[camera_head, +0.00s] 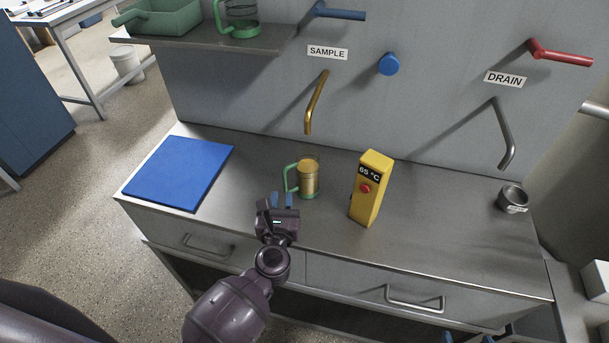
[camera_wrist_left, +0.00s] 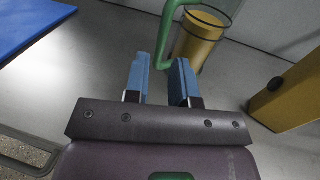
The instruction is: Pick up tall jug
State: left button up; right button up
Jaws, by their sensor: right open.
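A clear jug with golden contents and a green handle (camera_head: 308,178) stands upright on the steel counter. Its handle points left. It also shows at the top of the left wrist view (camera_wrist_left: 200,38). My left gripper (camera_head: 282,199) is just in front of the handle, with its blue fingers apart. In the left wrist view, the lower part of the green handle lies at the gap between the fingertips (camera_wrist_left: 160,75), and I see no finger pressed on it. Another clear jug with green parts (camera_head: 240,18) stands on the shelf. My right gripper (camera_head: 468,339) barely shows at the bottom edge, open.
A yellow 65 °C device (camera_head: 370,195) stands right of the jug, near my left gripper. A blue mat (camera_head: 180,172) lies at left. A brass sample spout (camera_head: 316,102) hangs behind the jug. A small grey cup (camera_head: 513,199) is far right, below the drain spout (camera_head: 504,135).

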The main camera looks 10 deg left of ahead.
aim_at(285, 185)
pick_arm(q)
jog(key=shift+w+a+f, duration=0.1)
jog(key=shift+w, duration=0.9)
jog(key=shift+w+a+f, duration=0.1)
jog(key=shift+w+a, duration=0.05)
jog(key=shift+w, duration=0.85)
jog(key=shift+w+a+f, duration=0.1)
jog(key=shift+w, duration=0.9)
grip_shut()
